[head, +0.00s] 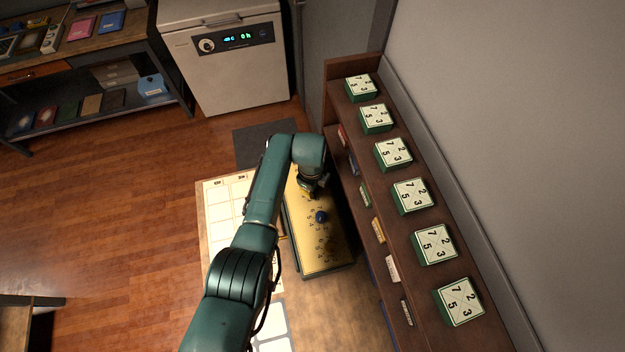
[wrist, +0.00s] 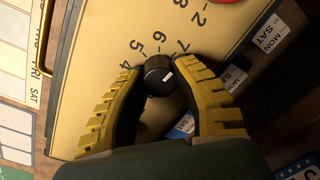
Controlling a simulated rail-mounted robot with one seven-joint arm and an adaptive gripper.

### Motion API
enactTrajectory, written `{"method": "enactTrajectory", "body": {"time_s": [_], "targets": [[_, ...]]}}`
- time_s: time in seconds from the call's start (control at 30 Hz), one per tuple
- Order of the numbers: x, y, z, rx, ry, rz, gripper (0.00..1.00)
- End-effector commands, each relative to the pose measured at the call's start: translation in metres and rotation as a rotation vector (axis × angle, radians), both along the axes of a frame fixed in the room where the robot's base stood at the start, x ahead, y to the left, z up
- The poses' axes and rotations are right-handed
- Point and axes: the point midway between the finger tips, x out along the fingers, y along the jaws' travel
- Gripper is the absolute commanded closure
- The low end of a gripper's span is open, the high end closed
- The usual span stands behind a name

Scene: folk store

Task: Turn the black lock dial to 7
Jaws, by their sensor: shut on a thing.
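The black lock dial (wrist: 155,73) stands on a yellow panel (wrist: 112,28) in the wrist view, with a white mark on its side. Printed numbers, among them 4, 5, 6 and 7, curve around it. The mark's exact number is hard to read. My gripper (wrist: 160,70) is shut on the dial, one yellow finger on each side. In the head view my gripper (head: 315,188) is over the far part of the brass-coloured panel (head: 313,258) and hides the black dial.
A blue dial (head: 321,216) sits on the panel near my gripper. A red dial (wrist: 228,1) shows at the wrist view's top edge. A brown shelf (head: 398,225) with several numbered green blocks stands close on the right. A calendar board (head: 213,225) lies left of the panel.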

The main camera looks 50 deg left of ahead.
Motion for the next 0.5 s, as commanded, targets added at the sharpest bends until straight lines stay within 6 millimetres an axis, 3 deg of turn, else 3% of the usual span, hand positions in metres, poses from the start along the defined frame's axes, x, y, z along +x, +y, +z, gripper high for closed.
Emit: {"method": "enactTrajectory", "body": {"time_s": [0.13, 0.17, 0.3, 0.5], "targets": [[-0.0012, -0.0023, -0.0027, -0.004, 0.004, -0.001, 1.0], [-0.0011, -0.0023, -0.0026, -0.004, 0.004, -0.001, 0.67], [-0.0007, -0.0017, -0.0018, -0.003, 0.003, -0.001, 0.4], [-0.0002, -0.0008, -0.0006, -0.002, 0.002, 0.0, 0.39]]}}
